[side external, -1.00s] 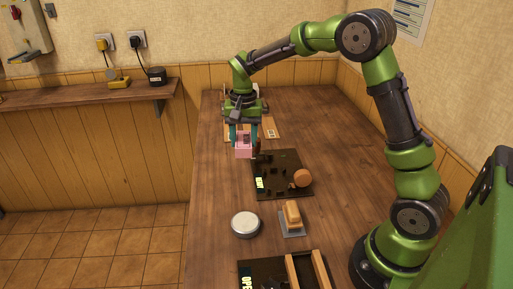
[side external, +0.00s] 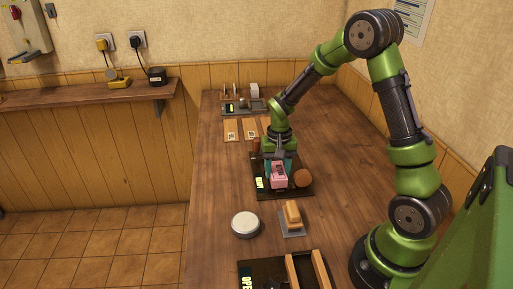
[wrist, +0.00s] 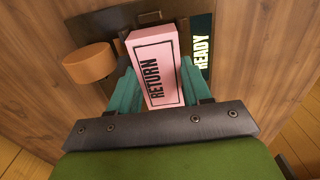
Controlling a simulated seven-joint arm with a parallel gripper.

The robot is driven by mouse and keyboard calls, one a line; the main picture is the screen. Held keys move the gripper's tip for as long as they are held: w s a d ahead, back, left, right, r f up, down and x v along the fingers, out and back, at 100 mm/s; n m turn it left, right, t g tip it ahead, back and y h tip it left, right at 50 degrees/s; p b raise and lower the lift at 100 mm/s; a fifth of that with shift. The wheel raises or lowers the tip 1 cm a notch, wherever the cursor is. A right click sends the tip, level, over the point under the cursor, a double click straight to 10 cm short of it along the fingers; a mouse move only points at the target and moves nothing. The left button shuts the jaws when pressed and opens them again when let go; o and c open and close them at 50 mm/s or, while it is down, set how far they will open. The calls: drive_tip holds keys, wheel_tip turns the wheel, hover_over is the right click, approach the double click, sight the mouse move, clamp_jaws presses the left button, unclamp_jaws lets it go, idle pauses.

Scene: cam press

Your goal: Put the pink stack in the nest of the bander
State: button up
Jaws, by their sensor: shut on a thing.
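The pink stack (side external: 279,175), lettered "RETURN" in the wrist view (wrist: 154,68), is held between the teal fingers of my gripper (side external: 278,168). My gripper is shut on it. The bander is a dark plate (side external: 297,191) on the table, with a "READY" label (wrist: 201,55) and a round brown knob (side external: 303,178). The stack is over the middle of the plate, beside the knob. The nest is hidden behind the stack and fingers, and I cannot tell whether the stack touches it.
A round silver-rimmed dish (side external: 246,224) and a wooden-handled block on a grey plate (side external: 292,216) stand in front of the bander. A dark "OPEN" tray with wooden rails (side external: 292,270) is nearest. Wooden cards (side external: 231,129) and a grey rack (side external: 238,108) are at the back.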

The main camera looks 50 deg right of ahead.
sight(277, 170)
drive_tip(key=shift+f, duration=0.45)
drive_tip(key=shift+f, duration=0.1)
drive_tip(key=o, duration=0.8)
wheel_tip(277, 170, up, 11)
drive_tip(key=s+a+r+n+t+y, duration=0.2)
drive_tip(key=s+a+r+n+t, duration=0.3)
drive_tip(key=s+a+r, duration=0.6)
drive_tip(key=shift+s+a+r+t, duration=0.35)
drive_tip(key=shift+s+a+t, duration=0.75)
drive_tip(key=shift+s+a, duration=0.2)
